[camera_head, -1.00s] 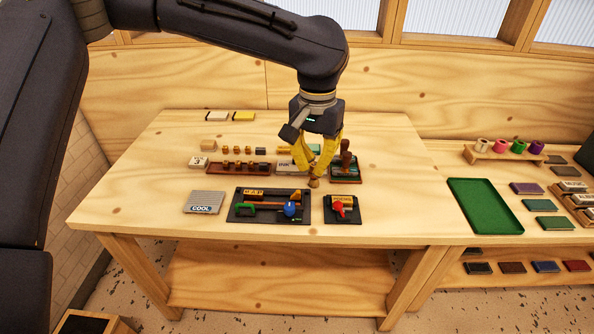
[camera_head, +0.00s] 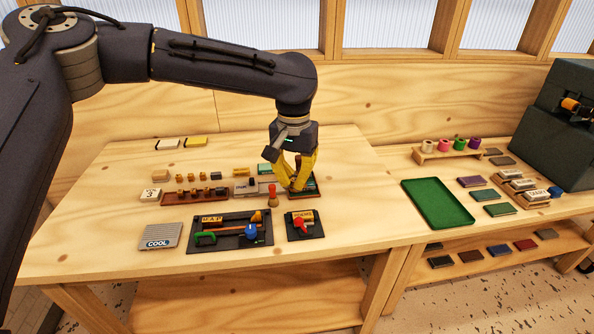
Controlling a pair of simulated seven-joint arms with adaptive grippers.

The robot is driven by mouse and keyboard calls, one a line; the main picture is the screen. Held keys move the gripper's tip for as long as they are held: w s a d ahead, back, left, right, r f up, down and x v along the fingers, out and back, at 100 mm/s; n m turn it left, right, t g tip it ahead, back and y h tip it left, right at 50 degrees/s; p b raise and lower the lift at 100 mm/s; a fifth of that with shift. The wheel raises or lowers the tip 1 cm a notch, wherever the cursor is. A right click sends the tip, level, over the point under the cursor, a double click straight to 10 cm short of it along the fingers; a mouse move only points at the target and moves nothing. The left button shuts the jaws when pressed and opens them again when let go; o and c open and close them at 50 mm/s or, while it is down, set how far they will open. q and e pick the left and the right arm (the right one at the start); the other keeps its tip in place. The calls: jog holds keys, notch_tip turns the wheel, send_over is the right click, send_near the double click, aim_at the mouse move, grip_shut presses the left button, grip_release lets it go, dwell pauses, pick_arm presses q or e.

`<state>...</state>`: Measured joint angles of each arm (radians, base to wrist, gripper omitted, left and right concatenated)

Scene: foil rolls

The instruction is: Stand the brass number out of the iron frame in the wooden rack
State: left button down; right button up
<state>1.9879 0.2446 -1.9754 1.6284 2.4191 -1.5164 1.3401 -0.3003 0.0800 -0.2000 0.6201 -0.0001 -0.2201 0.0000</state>
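A large dark iron frame (camera_head: 262,238) lies on the bench, with brass pieces marked MAR (camera_head: 211,219), a green handle (camera_head: 206,238) and a blue knob (camera_head: 251,231). A smaller dark frame (camera_head: 317,234) beside it holds a brass piece (camera_head: 303,214) and a red knob (camera_head: 301,225). Which piece is the number is too small to tell. My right gripper is out of view.
A red-topped stamp (camera_head: 272,194) stands close left of my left gripper. A grey COOL plate (camera_head: 162,237) and a white block marked 3 (camera_head: 151,195) are at the left. A green tray (camera_head: 437,205) is on the right bench. The bench's front left is clear.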

pick_arm(q)
jog(key=s+a+f+m, duration=0.2)
jog(key=a+f+m, duration=0.2)
jog(key=f+m, duration=0.5)
jog(key=m, duration=0.4)
jog(key=shift+s+f, duration=0.25)
jog(key=shift+s, duration=0.15)
